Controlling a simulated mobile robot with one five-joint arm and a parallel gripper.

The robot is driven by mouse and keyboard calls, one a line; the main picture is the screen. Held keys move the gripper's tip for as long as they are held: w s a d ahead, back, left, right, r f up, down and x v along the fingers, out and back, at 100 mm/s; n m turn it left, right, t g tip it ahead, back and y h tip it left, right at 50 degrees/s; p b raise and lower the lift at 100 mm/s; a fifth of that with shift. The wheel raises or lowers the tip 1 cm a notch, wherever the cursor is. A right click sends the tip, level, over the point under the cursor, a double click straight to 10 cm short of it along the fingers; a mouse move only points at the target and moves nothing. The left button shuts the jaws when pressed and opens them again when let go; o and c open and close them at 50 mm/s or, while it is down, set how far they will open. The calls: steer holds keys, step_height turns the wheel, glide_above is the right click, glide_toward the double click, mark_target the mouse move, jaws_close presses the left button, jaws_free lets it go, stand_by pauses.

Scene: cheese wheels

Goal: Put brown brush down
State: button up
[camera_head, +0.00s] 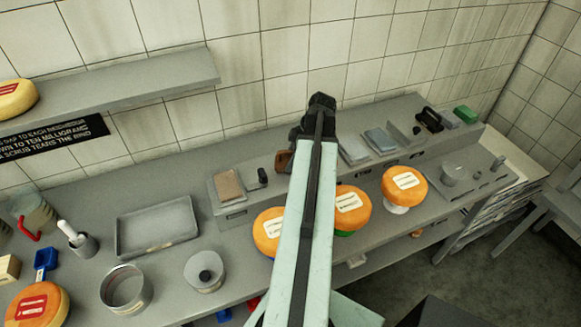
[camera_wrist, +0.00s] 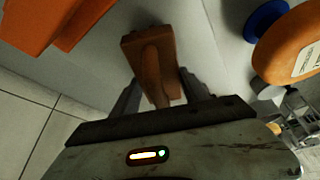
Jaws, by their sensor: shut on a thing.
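The brown brush (camera_wrist: 148,52) is in my gripper (camera_wrist: 158,92) in the wrist view, its handle between the two fingers and its wide block pointing away from the palm. In the head view a small brown part of the brush (camera_head: 283,161) shows left of my gripper (camera_head: 305,132), over the raised back ledge of the counter (camera_head: 75,205). My arm hides the rest of it. I cannot tell whether the brush touches the ledge.
Orange cheese wheels (camera_head: 404,182) stand along the counter front, one (camera_head: 269,231) beside my arm. A tan block on a grey plate (camera_head: 228,184) and a small black item (camera_head: 262,176) lie left of the brush. Grey-blue pads (camera_head: 380,139) lie right. A wall shelf (camera_head: 120,95) juts out at left.

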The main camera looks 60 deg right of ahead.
steer(key=shift+f, duration=0.3)
steer(key=o, duration=1.2)
steer(key=shift+r, duration=0.1)
steer(key=p+v, duration=1.1)
steer(key=shift+w+r, duration=0.1)
steer(key=shift+r, duration=0.3)
steer(key=shift+s+d+r+p, duration=0.1)
steer(key=shift+s+r+p, duration=0.15)
steer(key=shift+r+p, duration=0.15)
steer(key=shift+f, duration=0.1)
